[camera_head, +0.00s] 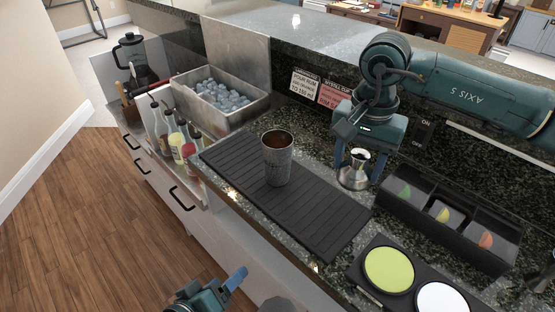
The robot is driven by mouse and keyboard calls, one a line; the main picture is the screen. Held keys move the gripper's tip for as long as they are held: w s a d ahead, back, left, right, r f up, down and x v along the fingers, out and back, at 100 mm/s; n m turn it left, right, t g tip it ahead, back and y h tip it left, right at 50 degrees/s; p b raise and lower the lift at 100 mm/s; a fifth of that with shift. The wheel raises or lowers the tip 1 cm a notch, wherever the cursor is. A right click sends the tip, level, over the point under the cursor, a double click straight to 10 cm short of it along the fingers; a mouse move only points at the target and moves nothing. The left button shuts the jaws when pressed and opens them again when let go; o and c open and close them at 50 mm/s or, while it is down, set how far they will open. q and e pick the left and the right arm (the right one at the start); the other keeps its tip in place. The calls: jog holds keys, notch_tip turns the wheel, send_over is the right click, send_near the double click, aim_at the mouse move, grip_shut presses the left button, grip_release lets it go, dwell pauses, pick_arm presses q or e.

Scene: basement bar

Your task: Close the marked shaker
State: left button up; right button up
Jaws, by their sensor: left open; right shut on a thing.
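The shaker tin (277,165) stands upright on the black ribbed bar mat, its top open and a brownish inside showing. Any mark on it is too small to make out. My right gripper (359,163) is shut on a silver shaker top (354,172), to the right of the tin and apart from it. The top appears upright near the mat's right edge; I cannot tell whether it touches the counter. My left gripper (228,286) is open and low at the bottom edge, in front of the counter and away from the tin; part of it is cut off.
The bar mat (318,222) has bare room in front of the tin. A metal ice bin (222,119) and several bottles (176,142) are left. A black garnish box (447,243) and a tray with a green disc (389,269) and a white disc (441,299) are right.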

pick_arm(q)
jog(key=shift+o, duration=0.7)
jog(key=w+d+r+n+h+p, duration=0.2)
jog(key=w+r+n+h, duration=0.1)
jog(key=r+n, duration=0.3)
jog(key=w+n, duration=0.1)
jog(key=n, duration=0.1)
jog(key=shift+w+d+r+n, duration=0.2)
jog(key=shift+d+n, duration=0.1)
jog(key=shift+d, duration=0.05)
notch_tip(320, 180, up, 6)
jog(key=w+d+n+h+p, duration=0.2)
jog(key=w+n+h, duration=0.1)
jog(key=n, duration=0.3)
jog(key=n+t, duration=0.3)
jog(key=n, duration=0.6)
send_near(268, 169)
jog(key=shift+w+d+r, duration=0.2)
jog(key=shift+w+d, duration=0.05)
jog(key=shift+d, duration=0.1)
pick_arm(e)
jog(key=w+a+r+m, duration=0.4)
jog(key=a+r+m, duration=0.1)
jog(key=a+m, duration=0.2)
jog(key=w+a+r+m, duration=0.4)
jog(key=a+r+m, duration=0.1)
jog(key=a+m, duration=0.2)
jog(key=shift+w+a+r, duration=0.15)
jog(key=shift+a+r, duration=0.15)
jog(key=shift+r, duration=0.05)
